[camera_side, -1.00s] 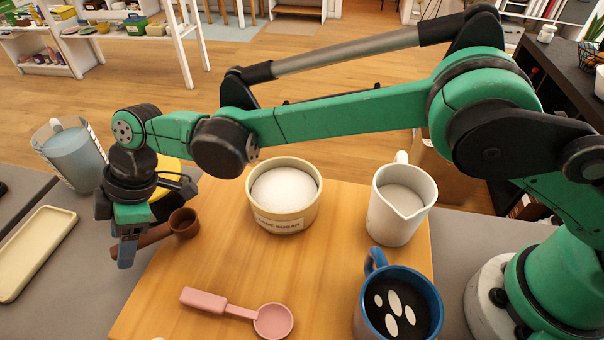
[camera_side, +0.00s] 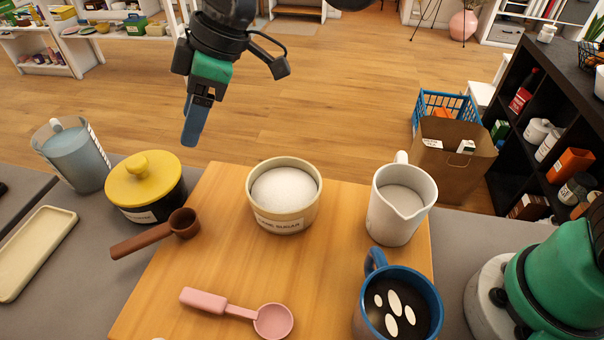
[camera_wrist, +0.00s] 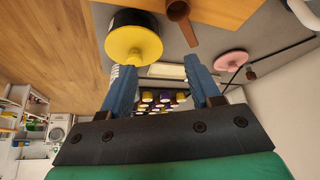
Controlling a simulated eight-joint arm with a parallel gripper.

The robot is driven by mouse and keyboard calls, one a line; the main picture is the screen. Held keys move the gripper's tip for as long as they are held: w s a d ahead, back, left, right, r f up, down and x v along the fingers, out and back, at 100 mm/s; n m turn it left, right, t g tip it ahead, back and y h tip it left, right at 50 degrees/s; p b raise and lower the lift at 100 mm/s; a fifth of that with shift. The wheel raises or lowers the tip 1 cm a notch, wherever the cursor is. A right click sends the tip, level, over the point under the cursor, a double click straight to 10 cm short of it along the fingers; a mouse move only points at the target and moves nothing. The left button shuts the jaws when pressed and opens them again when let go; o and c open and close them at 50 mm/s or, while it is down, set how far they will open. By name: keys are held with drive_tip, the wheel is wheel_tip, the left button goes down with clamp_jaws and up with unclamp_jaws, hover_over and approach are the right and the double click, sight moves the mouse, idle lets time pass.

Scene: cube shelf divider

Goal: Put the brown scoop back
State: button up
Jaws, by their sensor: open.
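The brown scoop (camera_side: 160,232) lies with its handle on the grey counter and its bowl by the left edge of the wooden board. It also shows at the top of the wrist view (camera_wrist: 184,18). My gripper (camera_side: 192,135) is raised high above the counter, well clear of the scoop. In the wrist view its two blue fingers (camera_wrist: 165,88) stand apart with nothing between them. A cream tray (camera_side: 40,247) lies empty on the counter at the left.
A black pot with a yellow lid (camera_side: 145,178) stands just behind the scoop, beside a measuring jug (camera_side: 75,155). The wooden board (camera_side: 330,270) holds a sugar bowl (camera_side: 283,195), a white pitcher (camera_side: 400,205), a blue mug (camera_side: 397,305) and a pink scoop (camera_side: 240,312).

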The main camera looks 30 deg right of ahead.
drive_tip(key=s+d+f+m+t+h, duration=0.1)
drive_tip(key=s+d+m, duration=0.2)
drive_tip(key=d, duration=0.5)
drive_tip(key=s+d+f+m+t+h, duration=0.1)
drive_tip(key=s+d+m, duration=0.3)
drive_tip(key=d, duration=0.5)
drive_tip(key=s+d+f+m+t+h, duration=0.2)
drive_tip(key=s+d+m+t+h, duration=0.1)
drive_tip(key=d+m, duration=0.4)
drive_tip(key=shift+s+d, duration=0.15)
drive_tip(key=shift+d, duration=0.6)
